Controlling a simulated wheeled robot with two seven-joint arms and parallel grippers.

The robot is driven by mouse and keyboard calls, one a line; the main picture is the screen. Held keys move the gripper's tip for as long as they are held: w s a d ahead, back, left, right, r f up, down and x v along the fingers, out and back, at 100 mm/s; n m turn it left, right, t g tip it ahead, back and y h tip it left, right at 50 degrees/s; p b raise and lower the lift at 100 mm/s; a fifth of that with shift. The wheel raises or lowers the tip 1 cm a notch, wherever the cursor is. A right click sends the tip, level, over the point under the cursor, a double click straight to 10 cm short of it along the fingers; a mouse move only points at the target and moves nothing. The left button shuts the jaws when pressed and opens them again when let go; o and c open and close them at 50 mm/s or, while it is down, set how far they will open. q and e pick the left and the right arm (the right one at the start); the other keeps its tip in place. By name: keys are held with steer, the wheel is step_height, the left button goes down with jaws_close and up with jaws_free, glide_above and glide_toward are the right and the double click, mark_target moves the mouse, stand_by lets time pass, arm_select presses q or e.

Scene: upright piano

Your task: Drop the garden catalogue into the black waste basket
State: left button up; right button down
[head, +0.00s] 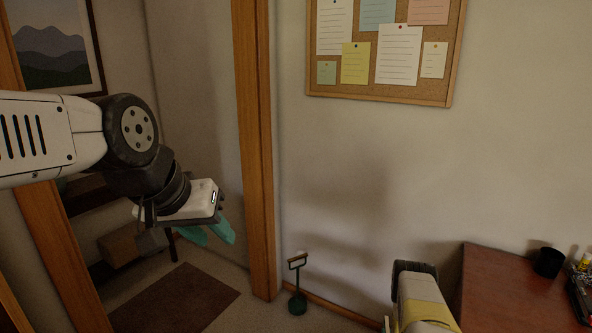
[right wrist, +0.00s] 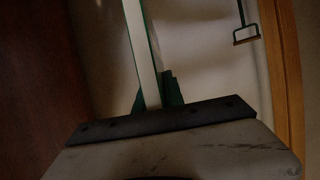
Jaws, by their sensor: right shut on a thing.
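In the right wrist view, the green fingers of my right gripper (right wrist: 158,92) are shut on a thin flat thing with a pale edge and green sides. I take it to be the garden catalogue (right wrist: 144,50), seen nearly edge-on and reaching up out of view. In the head view only my right forearm shows at the bottom; the right gripper and the catalogue are out of that view. My left gripper (head: 214,235) hangs at the left in front of the doorway, its teal fingers apart and nothing seen between them. I see no black waste basket in either view.
A reddish-brown desk (head: 505,300) stands at the right with a small black cup (head: 548,262). A green-based thing with an upright handle (head: 298,302) stands by the wall; its handle shows in the right wrist view (right wrist: 246,36). A wooden door frame (head: 256,150) and brown mat (head: 175,300) are left.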

step_height(320, 180, down, 10)
steer(key=s+d+m+h, duration=0.1)
steer(key=s+d, duration=0.1)
steer(key=shift+s+d, duration=0.15)
steer(key=shift+s, duration=0.05)
stand_by(0.3)
steer(key=c, duration=1.3)
jaws_free()
steer(key=shift+c, duration=0.2)
steer(key=shift+s, duration=0.1)
steer(key=v, duration=0.7)
steer(key=shift+s+r, duration=0.25)
